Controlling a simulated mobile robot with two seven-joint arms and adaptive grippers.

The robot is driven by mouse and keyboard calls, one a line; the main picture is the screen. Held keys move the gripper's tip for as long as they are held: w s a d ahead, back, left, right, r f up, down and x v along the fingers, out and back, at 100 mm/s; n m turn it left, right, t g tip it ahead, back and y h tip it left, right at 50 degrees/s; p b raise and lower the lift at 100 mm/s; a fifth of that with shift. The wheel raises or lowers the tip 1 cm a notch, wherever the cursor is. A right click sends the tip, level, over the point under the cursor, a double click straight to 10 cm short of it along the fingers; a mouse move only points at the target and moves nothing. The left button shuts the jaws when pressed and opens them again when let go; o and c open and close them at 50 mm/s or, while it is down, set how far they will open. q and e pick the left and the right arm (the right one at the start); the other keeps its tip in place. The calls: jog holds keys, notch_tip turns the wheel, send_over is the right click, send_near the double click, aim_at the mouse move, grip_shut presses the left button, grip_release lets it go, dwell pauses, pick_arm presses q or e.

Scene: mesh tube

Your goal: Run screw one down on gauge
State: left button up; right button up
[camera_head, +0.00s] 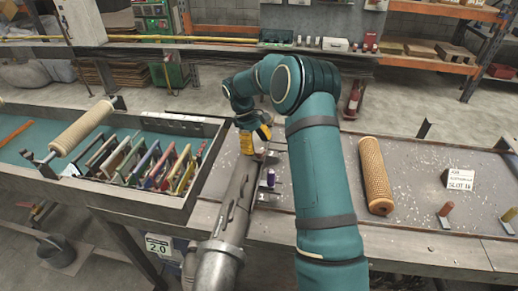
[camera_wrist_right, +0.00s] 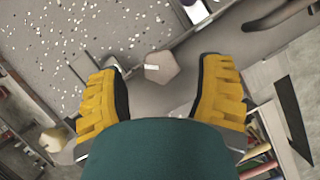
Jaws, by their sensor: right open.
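My right gripper (camera_head: 255,138) is open, its yellow fingers pointing down near the upper end of a long grey metal body (camera_head: 235,205), which may be the gauge. In the right wrist view a grey, many-sided head with a white mark (camera_wrist_right: 162,68), likely a screw head, shows between the spread fingers (camera_wrist_right: 162,62). Neither finger seems to touch it. The fingers hide that spot in the head view, and I cannot read a number on the head. My left gripper is not in view.
A rack of coloured plates (camera_head: 155,165) stands left of the gripper, with a tan roller (camera_head: 82,128) beyond. A purple-topped piece (camera_head: 271,178) stands close by. A tan mesh tube (camera_head: 375,175) lies right of my arm. The bench (camera_head: 420,180) has bare room there.

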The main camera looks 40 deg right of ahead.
jog(key=d+v, duration=0.1)
jog(key=v, duration=0.9)
jog(key=shift+a, duration=0.5)
dwell(2.2)
